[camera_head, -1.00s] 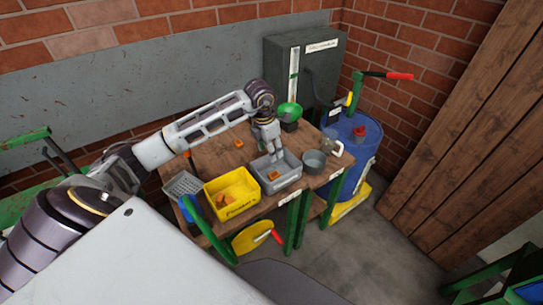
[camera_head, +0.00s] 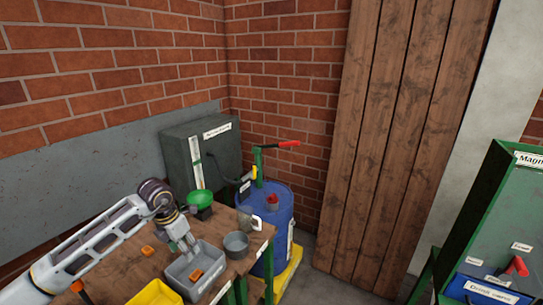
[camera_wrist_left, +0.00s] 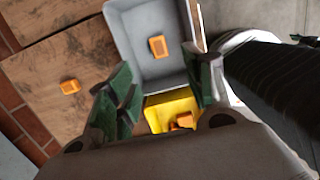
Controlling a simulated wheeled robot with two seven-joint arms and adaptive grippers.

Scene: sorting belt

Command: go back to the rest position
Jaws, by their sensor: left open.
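My left arm comes in from the left in the head view. My left gripper (camera_head: 188,248) is above the grey bin (camera_head: 208,283) on the wooden table, pointing down. In the left wrist view my left gripper (camera_wrist_left: 160,90) has its green fingers wide apart with nothing between them. An orange block (camera_head: 196,275) lies inside the grey bin, apart from the fingers; it also shows in the left wrist view (camera_wrist_left: 158,46). My right gripper is not in view.
A yellow bin (camera_head: 155,293) with orange pieces is beside the grey bin. Another orange block (camera_head: 147,250) lies on the table (camera_head: 122,268). A grey round pot (camera_head: 236,246), a green bowl (camera_head: 200,199) and a blue barrel (camera_head: 272,225) are nearby. A green cabinet (camera_head: 505,225) stands at right.

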